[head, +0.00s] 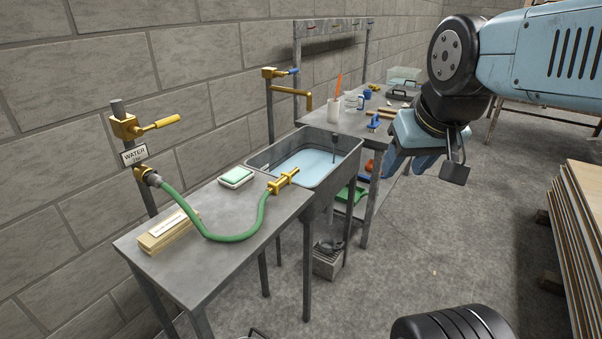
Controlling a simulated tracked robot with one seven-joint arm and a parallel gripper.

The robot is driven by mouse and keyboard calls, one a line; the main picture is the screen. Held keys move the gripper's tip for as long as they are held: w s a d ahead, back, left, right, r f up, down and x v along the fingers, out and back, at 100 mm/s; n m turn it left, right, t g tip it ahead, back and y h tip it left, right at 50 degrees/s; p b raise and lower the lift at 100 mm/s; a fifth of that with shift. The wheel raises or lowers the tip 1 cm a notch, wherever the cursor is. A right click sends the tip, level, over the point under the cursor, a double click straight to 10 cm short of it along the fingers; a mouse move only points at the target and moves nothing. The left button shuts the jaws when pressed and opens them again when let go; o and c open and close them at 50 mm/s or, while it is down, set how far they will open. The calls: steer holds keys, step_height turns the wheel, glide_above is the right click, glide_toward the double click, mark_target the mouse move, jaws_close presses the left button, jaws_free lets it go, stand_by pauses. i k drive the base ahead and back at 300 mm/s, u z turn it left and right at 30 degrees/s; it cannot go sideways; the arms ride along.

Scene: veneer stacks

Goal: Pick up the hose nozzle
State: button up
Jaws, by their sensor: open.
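The brass hose nozzle (283,181) lies at the end of a green hose (232,238), at the corner of the grey metal bench (190,262) beside the sink. My gripper (428,172) hangs at the upper right, open, pointing down. It is well to the right of the nozzle and apart from it. Nothing shows clearly between its fingers.
A sink (312,166) with water adjoins the bench. A soap dish (236,177) and a wooden block (167,231) lie on the bench. A brass spout (295,90) stands behind the sink. A second table (344,123) holds small items. Veneer stacks (583,232) stand right; open floor lies between.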

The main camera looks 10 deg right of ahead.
mark_target(285, 178)
steer(key=z, duration=0.5)
steer(key=k, duration=1.25)
steer(key=z, duration=0.3)
steer(key=i, duration=0.3)
steer(key=u, duration=0.65)
steer(key=i, duration=1.5)
steer(key=z, duration=0.45)
